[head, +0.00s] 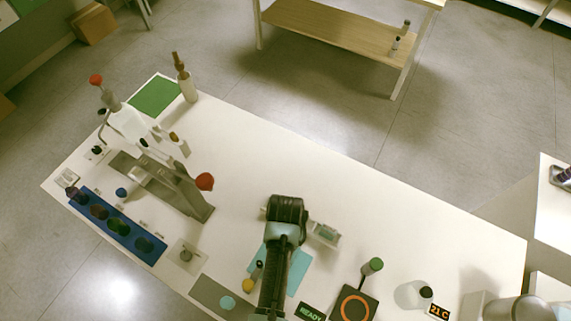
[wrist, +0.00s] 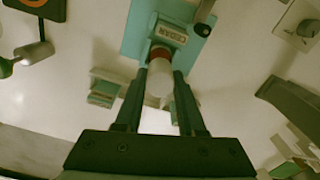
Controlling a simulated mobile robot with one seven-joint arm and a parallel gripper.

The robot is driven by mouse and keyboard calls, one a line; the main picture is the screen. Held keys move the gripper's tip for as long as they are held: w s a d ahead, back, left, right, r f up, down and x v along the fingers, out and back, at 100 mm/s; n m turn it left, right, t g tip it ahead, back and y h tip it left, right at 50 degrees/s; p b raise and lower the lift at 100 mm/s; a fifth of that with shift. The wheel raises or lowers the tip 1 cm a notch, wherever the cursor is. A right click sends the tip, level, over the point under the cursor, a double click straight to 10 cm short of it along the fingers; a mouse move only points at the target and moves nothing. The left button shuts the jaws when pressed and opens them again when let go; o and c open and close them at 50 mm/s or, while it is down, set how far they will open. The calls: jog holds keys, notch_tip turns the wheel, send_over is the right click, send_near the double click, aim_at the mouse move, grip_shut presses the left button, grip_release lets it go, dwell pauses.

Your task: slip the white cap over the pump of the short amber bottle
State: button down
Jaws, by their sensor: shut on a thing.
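In the wrist view my gripper (wrist: 160,74) is shut on the pale white cap (wrist: 158,84), which sits between the two fingers. At its far end is a red-brown band (wrist: 160,53), apparently part of the short amber bottle. I cannot tell whether the cap surrounds the pump or only lines up with it. A pale block lettered like "CEDAR" (wrist: 168,32) is just beyond, on the teal mat (wrist: 138,32). In the head view my arm covers the bottle, cap and fingertips; only part of the teal mat (head: 300,268) shows.
In the head view, a small tray (head: 324,234) stands right of my arm. A black pad with an orange ring (head: 354,307) and a green-topped item (head: 372,266) are farther right. A blue rack (head: 118,226) and tall bottles stand left. The table's right-middle is clear.

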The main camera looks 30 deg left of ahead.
jog(key=shift+f, duration=0.15)
jog(key=shift+f+b, duration=0.35)
jog(key=shift+f, duration=0.75)
dwell(1.8)
grip_release()
dwell(0.4)
jog(key=shift+r+p, duration=3.5)
